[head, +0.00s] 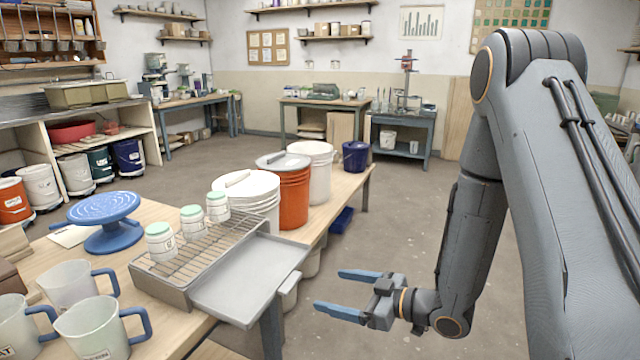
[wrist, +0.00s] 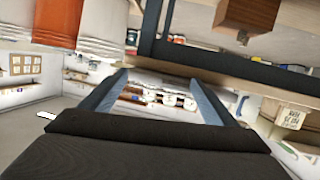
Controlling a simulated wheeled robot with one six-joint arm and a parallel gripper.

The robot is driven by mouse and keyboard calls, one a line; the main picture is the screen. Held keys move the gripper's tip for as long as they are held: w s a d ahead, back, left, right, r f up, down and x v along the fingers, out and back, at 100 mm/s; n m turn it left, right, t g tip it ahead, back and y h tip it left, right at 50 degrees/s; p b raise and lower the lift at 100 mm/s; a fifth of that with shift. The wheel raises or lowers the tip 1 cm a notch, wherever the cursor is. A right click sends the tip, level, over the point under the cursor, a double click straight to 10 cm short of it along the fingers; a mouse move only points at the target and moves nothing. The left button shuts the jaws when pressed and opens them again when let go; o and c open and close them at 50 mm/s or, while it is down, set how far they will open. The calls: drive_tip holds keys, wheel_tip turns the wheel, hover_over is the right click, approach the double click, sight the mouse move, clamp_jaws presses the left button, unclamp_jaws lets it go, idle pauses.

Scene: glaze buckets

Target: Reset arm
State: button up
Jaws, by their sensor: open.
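My gripper (head: 352,294) is open and empty, with two blue fingers spread apart. It hangs over the floor just right of the workbench's (head: 170,322) edge, pointing left in the head view. In the wrist view my gripper (wrist: 160,90) shows its two blue fingers apart with nothing between them. My arm comes down from the upper right of the head view and bends toward the bench.
The bench holds a metal tray (head: 250,285) with a wire rack and several lidded jars, close left of my gripper. Behind stand white buckets, an orange bucket (head: 294,198) and a blue bucket (head: 355,157). Measuring jugs (head: 95,328) stand front left. Floor (head: 410,215) beyond is clear.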

drive_tip(key=s+d+r+m+g+h, duration=0.15)
drive_tip(key=d+m+h, duration=0.45)
drive_tip(key=d+h, duration=0.65)
drive_tip(key=s+d+r+m+g, duration=0.1)
drive_tip(key=s+r+m+g, duration=0.2)
drive_tip(key=s, duration=0.6)
drive_tip(key=s+r+m+g, duration=0.3)
drive_tip(key=s, duration=0.6)
drive_tip(key=shift+s+d+g+p, duration=0.35)
drive_tip(key=shift+s+d, duration=0.05)
